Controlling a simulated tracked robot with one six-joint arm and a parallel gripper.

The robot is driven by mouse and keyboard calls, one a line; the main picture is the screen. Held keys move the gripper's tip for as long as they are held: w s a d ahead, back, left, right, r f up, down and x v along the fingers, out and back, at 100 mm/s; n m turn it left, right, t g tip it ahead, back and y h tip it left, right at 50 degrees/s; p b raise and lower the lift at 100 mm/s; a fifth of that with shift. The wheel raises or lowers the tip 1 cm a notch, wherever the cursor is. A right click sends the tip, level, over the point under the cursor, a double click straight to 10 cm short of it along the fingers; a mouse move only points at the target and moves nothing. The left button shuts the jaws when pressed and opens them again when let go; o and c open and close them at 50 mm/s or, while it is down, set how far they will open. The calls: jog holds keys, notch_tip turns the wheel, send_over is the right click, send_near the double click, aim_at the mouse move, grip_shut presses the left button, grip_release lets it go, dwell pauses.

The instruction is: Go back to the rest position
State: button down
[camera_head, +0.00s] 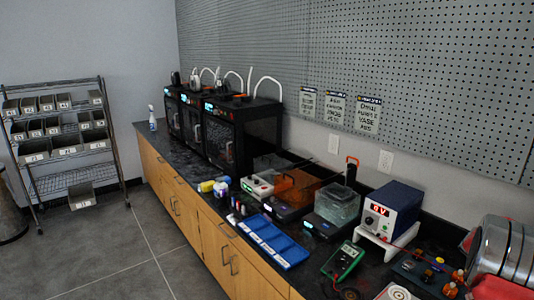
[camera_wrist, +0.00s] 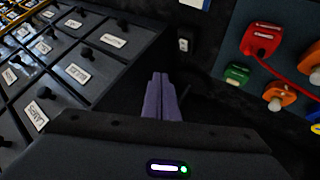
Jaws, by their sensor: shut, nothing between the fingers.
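My gripper (camera_wrist: 161,97) shows in the wrist view as two purple fingers held together, shut and with nothing between them. It points toward a dark gap between a bank of labelled drawers (camera_wrist: 62,62) on the left and a panel with coloured connectors (camera_wrist: 238,43) on the right. No contact with either is visible. My gripper does not show in the head view.
The dark workbench (camera_head: 205,172) holds 3D printers (camera_head: 225,132), a blue tray (camera_head: 273,241), a green multimeter (camera_head: 343,260) and a blue power supply (camera_head: 393,207). A red cable (camera_wrist: 288,64) runs across the connector panel. The floor (camera_head: 110,250) left of the bench is clear.

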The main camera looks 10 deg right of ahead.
jog(key=w+a+r+n+t+y, duration=0.1)
jog(key=w+a+r+n+t, duration=0.3)
jog(key=a, duration=0.7)
jog(key=w+a+r+m+g+y, duration=0.1)
jog(key=a+r, duration=0.6)
jog(key=a, duration=0.4)
jog(key=w+a+r+n+t+y, duration=0.1)
jog(key=w+a+r+n+t, duration=0.3)
jog(key=a, duration=0.8)
jog(key=s+a+n+y, duration=0.2)
jog(key=s+a, duration=0.3)
jog(key=a, duration=0.6)
jog(key=s+a+n+t+y, duration=0.1)
jog(key=s+a, duration=0.4)
jog(key=a, duration=0.6)
jog(key=s+a+r+n+y, duration=0.1)
jog(key=s+a+n+y, duration=0.2)
jog(key=s+a, duration=0.3)
jog(key=a, duration=0.5)
jog(key=shift+a+n+y, duration=0.3)
jog(key=shift+a, duration=0.1)
jog(key=shift+r, duration=0.1)
